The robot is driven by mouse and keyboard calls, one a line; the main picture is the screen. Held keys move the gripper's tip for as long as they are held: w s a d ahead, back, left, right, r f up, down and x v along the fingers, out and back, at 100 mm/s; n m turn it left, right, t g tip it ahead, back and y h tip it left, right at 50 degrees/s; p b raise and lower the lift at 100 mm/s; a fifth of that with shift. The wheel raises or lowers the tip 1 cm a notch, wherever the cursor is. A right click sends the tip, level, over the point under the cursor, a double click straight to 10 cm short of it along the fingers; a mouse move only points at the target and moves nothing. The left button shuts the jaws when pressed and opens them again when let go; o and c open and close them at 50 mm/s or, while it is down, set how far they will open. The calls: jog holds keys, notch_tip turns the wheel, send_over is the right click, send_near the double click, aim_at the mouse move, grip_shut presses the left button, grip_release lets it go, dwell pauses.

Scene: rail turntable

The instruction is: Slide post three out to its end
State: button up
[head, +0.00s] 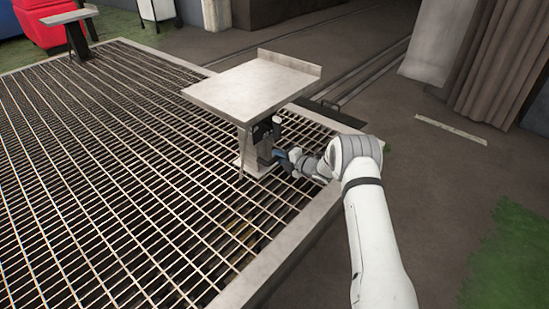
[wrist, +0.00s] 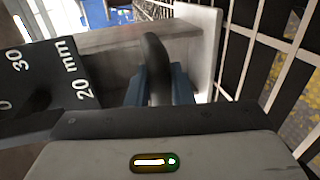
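A post (head: 252,148) stands upright on the grating near its right edge and bears a pale flat top (head: 252,88) with a raised back lip. I see no number on it, so I cannot tell if it is post three. A dark curved handle (wrist: 156,60) on its side shows in the wrist view. My gripper (head: 281,156) is at the side of the post, below the top. In the wrist view the blue fingers of my gripper (wrist: 160,88) lie close on both sides of the handle and appear shut on it. The fingertips are partly hidden.
The metal grating (head: 90,190) fills the left, with a pale border (head: 275,255). A second post (head: 78,38) with a flat top stands at the far left, near a red seat (head: 45,22). Rails run behind. A dark plate marked in mm (wrist: 50,75) shows beside the fingers.

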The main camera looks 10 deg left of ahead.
jog(key=shift+o, duration=0.7)
jog(key=shift+w+d, duration=0.2)
jog(key=shift+w, duration=0.05)
jog(key=shift+o, duration=1.2)
jog(key=shift+s+a, duration=0.1)
jog(key=shift+a, duration=0.05)
jog(key=p+v, duration=0.2)
jog(key=v, duration=0.6)
jog(key=shift+a, duration=0.1)
